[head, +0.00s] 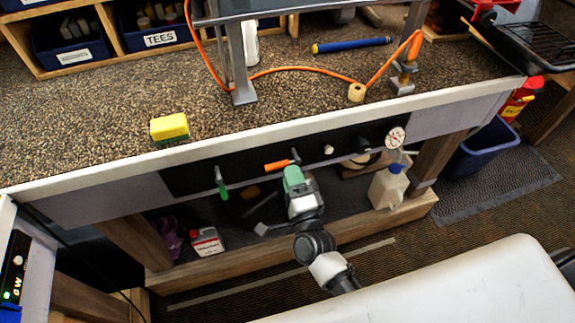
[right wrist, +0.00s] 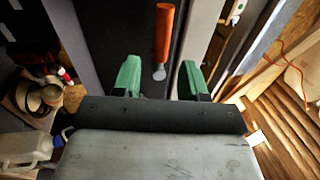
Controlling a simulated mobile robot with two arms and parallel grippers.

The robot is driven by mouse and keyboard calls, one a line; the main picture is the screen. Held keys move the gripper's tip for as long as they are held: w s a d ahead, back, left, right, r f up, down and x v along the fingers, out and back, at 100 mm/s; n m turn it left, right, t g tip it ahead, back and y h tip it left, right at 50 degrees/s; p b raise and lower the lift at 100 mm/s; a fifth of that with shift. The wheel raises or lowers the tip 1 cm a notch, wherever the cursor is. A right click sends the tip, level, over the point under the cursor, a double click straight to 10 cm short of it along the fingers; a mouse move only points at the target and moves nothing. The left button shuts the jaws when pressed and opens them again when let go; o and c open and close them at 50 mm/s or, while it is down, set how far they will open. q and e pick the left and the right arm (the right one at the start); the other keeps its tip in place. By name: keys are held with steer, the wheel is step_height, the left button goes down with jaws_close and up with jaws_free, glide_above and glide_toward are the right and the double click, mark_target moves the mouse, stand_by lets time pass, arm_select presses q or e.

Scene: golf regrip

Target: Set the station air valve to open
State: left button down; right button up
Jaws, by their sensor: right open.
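A lever valve with an orange handle (head: 277,165) is on the black panel (head: 340,150) along the bench front. In the head view its handle lies nearly horizontal, pointing left from its pivot. My right gripper (head: 291,174), with green fingers, is just below this lever. In the right wrist view the orange handle (right wrist: 165,35) and its metal stem lie ahead of the open, empty right gripper (right wrist: 158,75), in line with the gap. No contact shows. A second lever with a green handle (head: 220,181) hangs down further left. I cannot read which lever is the air valve. My left gripper is not in view.
A pressure gauge (head: 395,137) and a small knob (head: 328,149) sit right of the levers. A yellow sponge (head: 169,127) lies on the benchtop. A white jug (head: 388,187) and a canister (head: 206,241) stand on the lower shelf. A blue bin (head: 487,148) is at right.

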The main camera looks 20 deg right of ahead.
steer(key=s+f, duration=0.1)
steer(key=s, duration=0.5)
steer(key=shift+s+b, duration=0.2)
steer(key=shift+b, duration=0.15)
steer(key=shift+d+f, duration=0.1)
steer(key=shift+f, duration=0.05)
steer(key=s+f+n+g+y, duration=0.1)
steer(key=s+f+n+g, duration=0.25)
steer(key=f, duration=0.55)
steer(key=s+d+f+n+g, duration=0.15)
steer(key=f+n, duration=0.25)
steer(key=f, duration=0.4)
steer(key=s+a+f+n+g+y, duration=0.1)
steer(key=s+f+n+g, duration=0.25)
steer(key=f, duration=0.55)
steer(key=s+d+f+n+g+h, duration=0.1)
steer(key=s+d+f+n+g, duration=0.3)
steer(key=s+f, duration=0.4)
steer(key=s+d+f+n+g+h, duration=0.1)
steer(key=s+d+f+n+g, duration=0.4)
steer(key=s, duration=1.1)
step_height(320, 180, down, 4)
steer(key=shift+s+d+r+g+h+p, duration=0.2)
steer(key=shift+s+d+g+h+p, duration=0.15)
steer(key=shift+d+g, duration=0.4)
